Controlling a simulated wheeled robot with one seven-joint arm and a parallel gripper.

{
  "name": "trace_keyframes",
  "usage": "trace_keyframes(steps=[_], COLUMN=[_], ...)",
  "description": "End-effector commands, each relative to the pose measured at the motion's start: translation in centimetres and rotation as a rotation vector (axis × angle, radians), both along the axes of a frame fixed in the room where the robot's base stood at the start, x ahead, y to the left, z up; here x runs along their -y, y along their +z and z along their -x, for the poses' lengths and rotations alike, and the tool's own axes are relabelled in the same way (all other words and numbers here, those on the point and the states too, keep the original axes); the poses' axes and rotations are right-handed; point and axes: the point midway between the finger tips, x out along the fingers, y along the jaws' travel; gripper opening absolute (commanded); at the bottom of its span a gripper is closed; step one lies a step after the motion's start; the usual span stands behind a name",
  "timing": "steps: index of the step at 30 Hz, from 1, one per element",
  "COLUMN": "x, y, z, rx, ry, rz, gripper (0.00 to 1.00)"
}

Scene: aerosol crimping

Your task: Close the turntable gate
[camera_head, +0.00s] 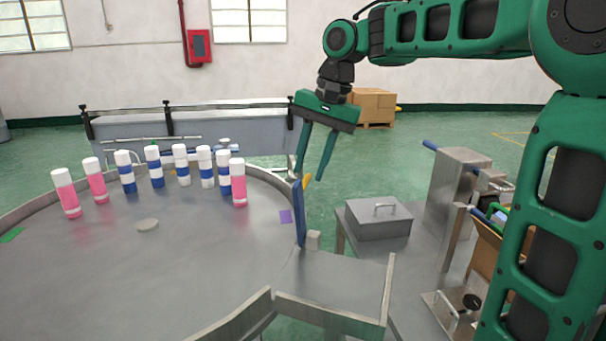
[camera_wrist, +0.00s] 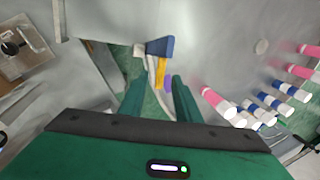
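The turntable gate appears as a narrow blue panel (camera_head: 299,214) standing upright at the right rim of the round turntable (camera_head: 120,275), beside the outfeed plate. It also shows in the wrist view (camera_wrist: 160,46). A small yellow piece (camera_head: 306,181) is near its top and shows in the wrist view (camera_wrist: 160,70). My gripper (camera_head: 309,177) points down over the gate, its two green fingers apart and empty. In the wrist view the yellow piece lies just beyond and between the fingertips (camera_wrist: 158,82). I cannot tell whether a finger touches it.
Several pink-and-white (camera_head: 67,193) and blue-and-white cans (camera_head: 183,166) stand at the back of the turntable. A grey disc (camera_head: 147,225) lies on it. A lidded metal box (camera_head: 379,219) and a metal machine (camera_head: 455,190) stand to the right.

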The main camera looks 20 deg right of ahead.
Motion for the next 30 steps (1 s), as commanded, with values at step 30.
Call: trace_keyframes(steps=[30], x=[-0.4], y=[-2.2], z=[0.0], rx=[-0.002], ry=[0.000], rz=[0.002], gripper=[0.00])
